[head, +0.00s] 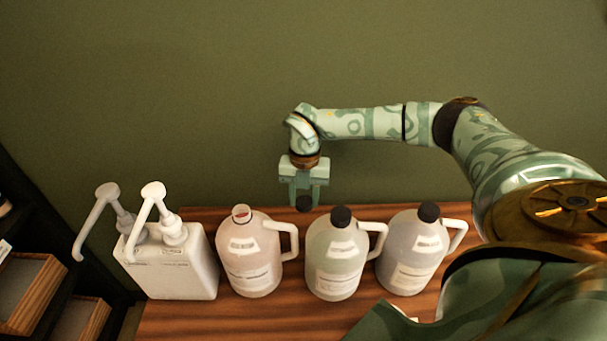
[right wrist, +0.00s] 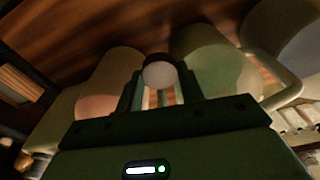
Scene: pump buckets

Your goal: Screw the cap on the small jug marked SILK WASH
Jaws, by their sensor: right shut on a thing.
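My right gripper (head: 304,197) points down and is shut on a dark cap (head: 304,204), held behind and above the row of jugs. In the right wrist view the cap (right wrist: 159,73) sits between the two fingertips, with a pale round face showing. An open jug (head: 252,262) with pinkish contents stands upright on the table, its neck bare, to the left of the gripper. It shows in part in the right wrist view (right wrist: 108,80). The jug labels are too small to read, so I cannot tell which says SILK WASH. My left gripper is out of view.
A greenish jug (head: 335,262) and a greyish jug (head: 410,258) with black caps stand to the right on the wooden table (head: 275,318). A white container with pumps (head: 180,265) stands at the left. A dark shelf with wooden trays (head: 30,290) is further left.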

